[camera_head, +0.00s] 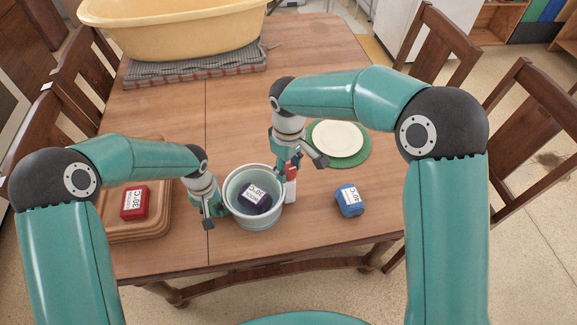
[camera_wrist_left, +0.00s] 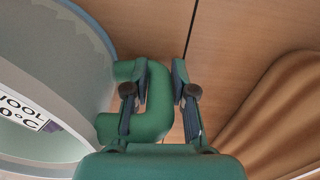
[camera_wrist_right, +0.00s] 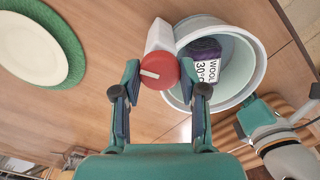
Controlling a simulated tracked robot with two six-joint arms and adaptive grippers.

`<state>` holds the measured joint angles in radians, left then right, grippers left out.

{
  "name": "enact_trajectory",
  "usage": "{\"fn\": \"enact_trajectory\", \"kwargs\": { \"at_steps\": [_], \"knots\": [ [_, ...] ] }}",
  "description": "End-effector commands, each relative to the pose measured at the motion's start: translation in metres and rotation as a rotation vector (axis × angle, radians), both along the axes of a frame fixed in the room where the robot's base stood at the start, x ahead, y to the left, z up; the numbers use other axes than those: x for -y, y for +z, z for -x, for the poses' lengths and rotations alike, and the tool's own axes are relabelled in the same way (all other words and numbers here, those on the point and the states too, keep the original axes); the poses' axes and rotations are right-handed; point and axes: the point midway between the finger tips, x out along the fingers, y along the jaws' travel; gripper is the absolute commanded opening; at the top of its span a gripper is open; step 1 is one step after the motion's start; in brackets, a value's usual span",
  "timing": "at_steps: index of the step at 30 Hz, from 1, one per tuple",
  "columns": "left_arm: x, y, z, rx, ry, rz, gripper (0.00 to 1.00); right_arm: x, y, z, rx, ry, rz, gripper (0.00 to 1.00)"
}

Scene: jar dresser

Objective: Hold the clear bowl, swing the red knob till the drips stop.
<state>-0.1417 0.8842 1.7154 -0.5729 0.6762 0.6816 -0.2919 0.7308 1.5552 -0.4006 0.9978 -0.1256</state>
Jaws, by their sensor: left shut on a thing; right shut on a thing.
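The clear bowl (camera_head: 236,212), a pale double-walled tub, stands on the table with a dark purple bundle labelled wool, 30°C (camera_head: 254,199) in it. My left gripper (camera_head: 214,211) is at its left side, shut on the green loop handle (camera_wrist_left: 154,112), one bar of which lies between the fingers. The red knob (camera_wrist_right: 160,71) sits on a white block (camera_wrist_right: 160,36) beside the bowl. My right gripper (camera_wrist_right: 166,92) has its fingers on either side of the knob and is shut on it. In the head view the knob (camera_head: 292,171) is partly hidden. No drips can be made out.
A red bundle (camera_head: 134,204) lies on a brown tray (camera_head: 158,222) at the left. A blue bundle (camera_head: 350,201) lies right of the bowl. A white plate (camera_head: 338,139) on a green mat is behind. A yellow tub (camera_head: 175,30) stands at the back.

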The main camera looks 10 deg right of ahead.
Motion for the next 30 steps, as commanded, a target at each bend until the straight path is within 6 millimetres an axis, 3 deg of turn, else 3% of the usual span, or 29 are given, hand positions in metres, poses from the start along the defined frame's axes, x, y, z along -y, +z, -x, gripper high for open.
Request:
{"fn": "enact_trajectory", "kwargs": {
  "at_steps": [18, 30],
  "knots": [
    [-0.0005, -0.0001, 0.0001, -0.001, 0.0, -0.001, 0.02, 0.0006, 0.0006, -0.0005, 0.001, 0.541, 0.0, 0.07],
    [-0.0007, -0.0002, 0.0002, -0.001, 0.0, -0.001, 0.02, 0.0007, 0.0007, -0.0006, 0.002, 0.694, 0.001, 0.07]
  ]
}}
